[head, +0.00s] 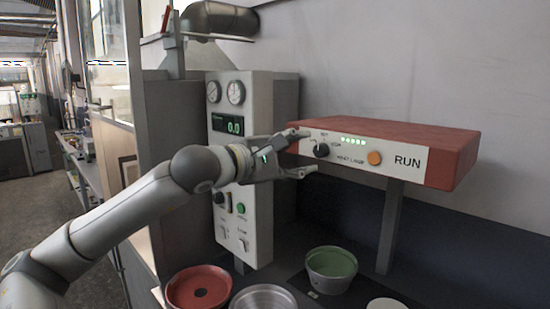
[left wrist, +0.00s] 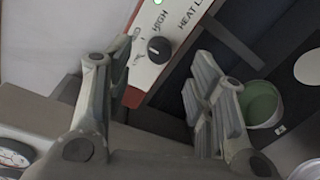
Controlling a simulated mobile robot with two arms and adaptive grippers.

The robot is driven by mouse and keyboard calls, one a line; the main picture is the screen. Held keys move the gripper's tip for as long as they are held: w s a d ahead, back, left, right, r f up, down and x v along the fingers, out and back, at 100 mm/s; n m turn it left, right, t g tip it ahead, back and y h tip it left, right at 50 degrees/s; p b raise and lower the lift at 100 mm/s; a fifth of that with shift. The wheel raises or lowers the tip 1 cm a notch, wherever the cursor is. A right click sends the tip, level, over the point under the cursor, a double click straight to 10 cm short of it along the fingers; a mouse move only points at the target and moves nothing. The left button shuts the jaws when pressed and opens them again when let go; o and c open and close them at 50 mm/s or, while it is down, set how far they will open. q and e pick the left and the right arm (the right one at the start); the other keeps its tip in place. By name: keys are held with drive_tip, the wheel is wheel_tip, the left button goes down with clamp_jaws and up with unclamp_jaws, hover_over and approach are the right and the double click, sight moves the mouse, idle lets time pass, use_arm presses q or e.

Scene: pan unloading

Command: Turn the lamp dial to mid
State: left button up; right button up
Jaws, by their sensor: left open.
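The black lamp dial (head: 321,150) is on the white front panel of a red-topped heat lamp box (head: 430,150). In the left wrist view the dial (left wrist: 159,49) shows beyond the fingertips, with "HIGH" and "HEAT" printed near it; other labels are partly hidden by a finger. I cannot tell clearly where its pointer is set. My left gripper (head: 306,153) is open and empty, just left of the dial in the head view, its fingers spread above and below the dial's level. In the wrist view no finger touches the dial. My right gripper is not in view.
A grey control box (head: 252,105) with gauges stands behind my left gripper. Below are a green pot (head: 331,285), a red pan (head: 184,295) and a grey pan (head: 263,298). A post (head: 390,225) supports the lamp box.

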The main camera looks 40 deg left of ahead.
use_arm(q)
drive_tip(key=shift+s+a, duration=0.2)
drive_tip(key=shift+s, duration=0.7)
drive_tip(key=shift+s+a, duration=0.2)
drive_tip(key=shift+s, duration=0.75)
drive_tip(key=shift+s+a, duration=0.2)
drive_tip(key=shift+s, duration=0.7)
